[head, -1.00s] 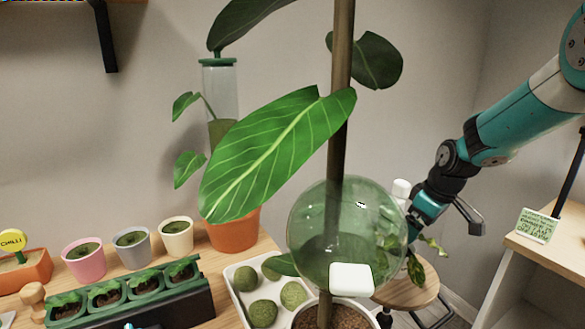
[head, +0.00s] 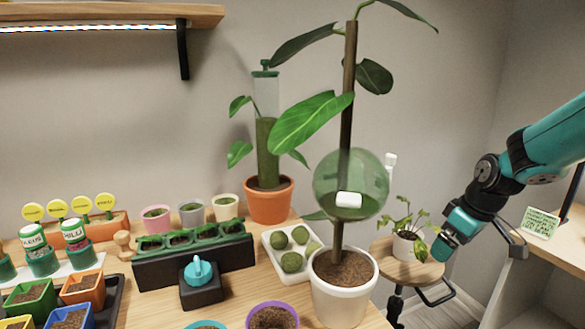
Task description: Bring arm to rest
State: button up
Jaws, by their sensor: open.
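My teal and black arm comes in from the right edge in the head view. My gripper (head: 444,246) points down to the left, over the right side of the round wooden stool (head: 419,272). It stands apart from the small trailing plant in a white pot (head: 408,244) on that stool. Nothing shows between the jaws. The fingertips are small and partly dark in this view.
A tall plant in a white pot (head: 342,298) carries a clear green globe (head: 350,184) on its pole, left of my gripper. A wooden shelf (head: 541,262) with a note card (head: 541,224) stands right. The bench (head: 236,296) holds pots and trays.

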jog(key=s+a+r+p, duration=0.3)
jog(key=s+a+r, duration=0.3)
jog(key=s, duration=0.3)
jog(key=s+a+r+g+y+p, duration=0.1)
jog(key=s+a+r+p, duration=0.2)
jog(key=s+a+r, duration=0.3)
jog(key=s+a+r+g+y+p, duration=0.1)
jog(key=s+a+r+p, duration=0.2)
jog(key=s+a+r, duration=0.4)
jog(key=s, duration=0.6)
jog(key=shift+s+r, duration=0.15)
jog(key=shift+r, duration=0.05)
jog(key=shift+a, duration=0.1)
